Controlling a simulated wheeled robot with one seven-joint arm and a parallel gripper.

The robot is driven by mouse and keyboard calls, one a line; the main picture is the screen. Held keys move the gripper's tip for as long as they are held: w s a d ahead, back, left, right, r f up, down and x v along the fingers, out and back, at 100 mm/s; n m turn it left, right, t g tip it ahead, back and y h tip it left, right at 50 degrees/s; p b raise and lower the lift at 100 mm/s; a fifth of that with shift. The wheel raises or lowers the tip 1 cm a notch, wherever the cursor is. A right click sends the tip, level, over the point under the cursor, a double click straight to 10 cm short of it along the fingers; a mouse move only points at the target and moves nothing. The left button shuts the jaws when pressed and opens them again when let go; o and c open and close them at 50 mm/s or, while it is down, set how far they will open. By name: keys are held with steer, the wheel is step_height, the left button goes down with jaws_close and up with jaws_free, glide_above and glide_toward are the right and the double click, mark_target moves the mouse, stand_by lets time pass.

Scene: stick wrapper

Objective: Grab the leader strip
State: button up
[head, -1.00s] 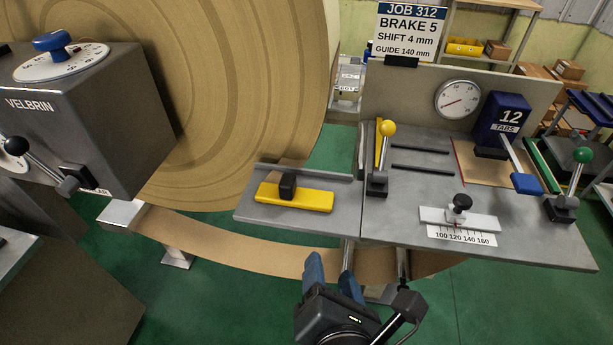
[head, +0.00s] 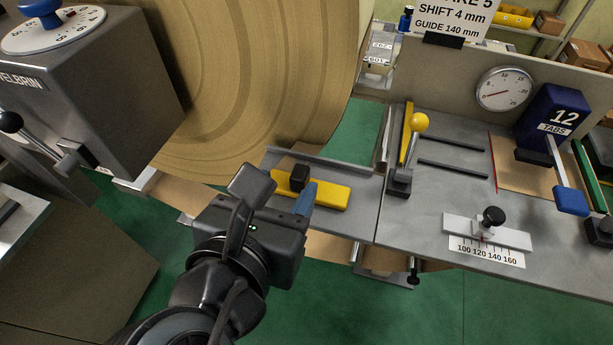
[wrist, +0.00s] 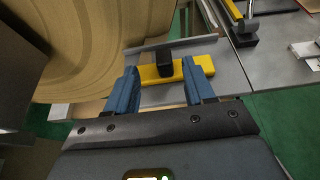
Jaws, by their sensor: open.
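A brown paper strip, which looks like the leader strip (head: 332,248), runs from the big brown roll (head: 250,75) below the small grey table. Much of it is hidden behind my arm and gripper; another piece shows at the left. My gripper (head: 283,192) is open at the front of the small table, by a yellow bar (head: 335,197) with a black knob (head: 300,177). In the wrist view, the blue fingers of my gripper (wrist: 158,72) stand apart with the yellow bar (wrist: 203,66) beyond and between them. I see nothing held. I cannot tell whether a finger touches the bar.
The grey machine box (head: 85,90) with a dial and lever stands at the left.

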mark_target(298, 176)
steer(key=x, duration=0.5)
steer(key=shift+w+d+f, duration=0.1)
steer(key=shift+w+d, duration=0.1)
steer(key=shift+d, duration=0.15)
steer(key=shift+c, duration=0.4)
jaws_close()
